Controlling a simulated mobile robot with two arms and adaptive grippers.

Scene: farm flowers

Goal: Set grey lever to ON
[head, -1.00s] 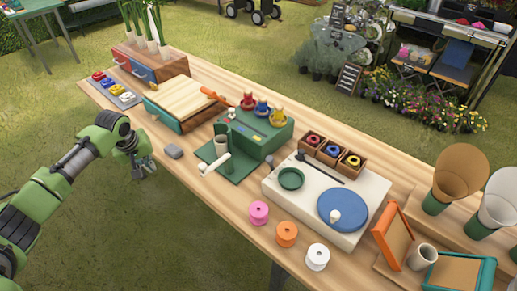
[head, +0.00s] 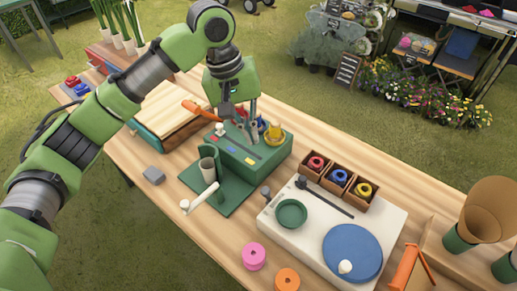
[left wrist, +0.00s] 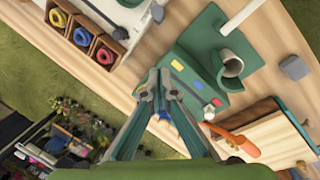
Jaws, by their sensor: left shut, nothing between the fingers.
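A small grey lever (head: 266,191) stands at the left edge of the white unit (head: 290,240); it also shows near the top of the left wrist view (left wrist: 157,13). I see no readable ON mark, so its setting cannot be told. My left gripper (head: 242,130) is shut and empty, fingers pointing down over the back of the green box (head: 232,150), up and left of the lever and apart from it. In the left wrist view its fingertips (left wrist: 166,76) are close together. They partly hide the coloured pieces on the box. My right gripper is not in view.
The white unit carries a green dish (head: 291,214), a dark rod (head: 325,197) and a blue disc (head: 352,253). A green stand with a cup (head: 208,171) lies left of the lever. Wooden boxes (head: 338,182) stand behind.

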